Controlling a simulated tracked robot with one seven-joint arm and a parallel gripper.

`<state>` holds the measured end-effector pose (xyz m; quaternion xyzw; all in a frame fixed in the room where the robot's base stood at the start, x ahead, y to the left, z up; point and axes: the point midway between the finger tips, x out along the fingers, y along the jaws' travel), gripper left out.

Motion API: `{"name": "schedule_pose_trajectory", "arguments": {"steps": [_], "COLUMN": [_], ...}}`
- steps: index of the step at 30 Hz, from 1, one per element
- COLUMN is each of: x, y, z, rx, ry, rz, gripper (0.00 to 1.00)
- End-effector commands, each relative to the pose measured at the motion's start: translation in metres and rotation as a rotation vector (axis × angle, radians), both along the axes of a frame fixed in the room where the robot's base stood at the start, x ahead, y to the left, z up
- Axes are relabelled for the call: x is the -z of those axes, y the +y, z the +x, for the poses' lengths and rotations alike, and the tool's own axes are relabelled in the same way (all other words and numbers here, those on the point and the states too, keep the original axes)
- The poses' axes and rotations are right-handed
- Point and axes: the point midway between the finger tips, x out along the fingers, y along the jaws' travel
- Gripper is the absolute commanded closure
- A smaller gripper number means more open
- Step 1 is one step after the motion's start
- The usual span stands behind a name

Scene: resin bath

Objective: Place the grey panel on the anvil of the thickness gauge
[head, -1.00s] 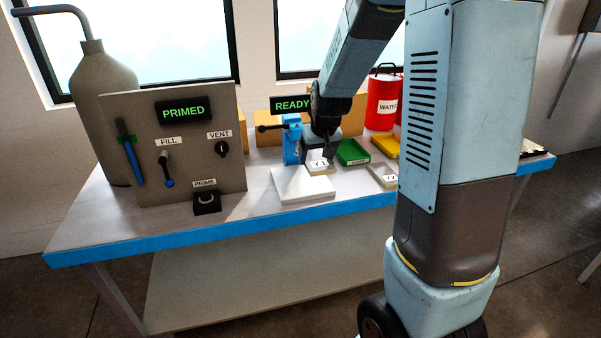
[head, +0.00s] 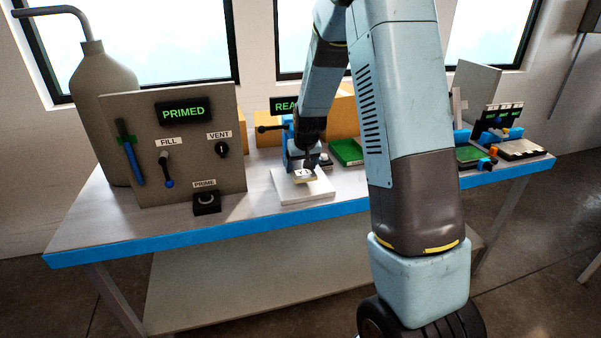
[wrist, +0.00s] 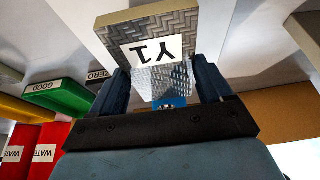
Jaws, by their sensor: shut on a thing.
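My gripper (wrist: 163,88) is shut on a flat grey woven-textured panel (wrist: 180,22) with a tan edge and a white label reading Y1. A silvery textured piece (wrist: 170,78) shows between the fingers; I cannot tell if it is part of the panel. In the head view the panel (head: 318,179) is over the white slab (head: 300,193); I cannot tell if it touches. The thickness gauge (head: 287,138) is blue with a black side lever and stands behind, partly hidden by my arm. Its READY display is partly covered. I cannot make out its anvil.
A grey control board (head: 170,150) reading PRIMED stands at left, with a black PRIME block (head: 206,202) in front. A green GOOD tray (head: 347,151) is right of my gripper. My arm hides the bench behind it. The bench's front left is clear.

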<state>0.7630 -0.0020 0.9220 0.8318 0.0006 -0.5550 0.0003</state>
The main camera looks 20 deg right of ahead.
Motion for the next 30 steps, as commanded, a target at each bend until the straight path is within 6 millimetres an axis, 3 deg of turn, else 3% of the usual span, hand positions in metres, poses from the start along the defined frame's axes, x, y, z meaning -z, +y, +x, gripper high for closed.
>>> {"name": "schedule_pose_trajectory", "arguments": {"steps": [6,21,22,28,30], "x": [0.027,0.035,0.035,0.036,0.034], "y": [0.0,-0.001,-0.001,-0.002,-0.002], "z": [-0.001,-0.001,-0.002,-0.003,-0.003], "rx": [0.001,0.002,0.002,0.002,0.002], "ry": [0.002,0.003,0.004,0.007,0.007], "rz": [0.0,0.0,0.0,0.0,0.0], "gripper": [0.54,0.54,0.2,0.01,0.0]}}
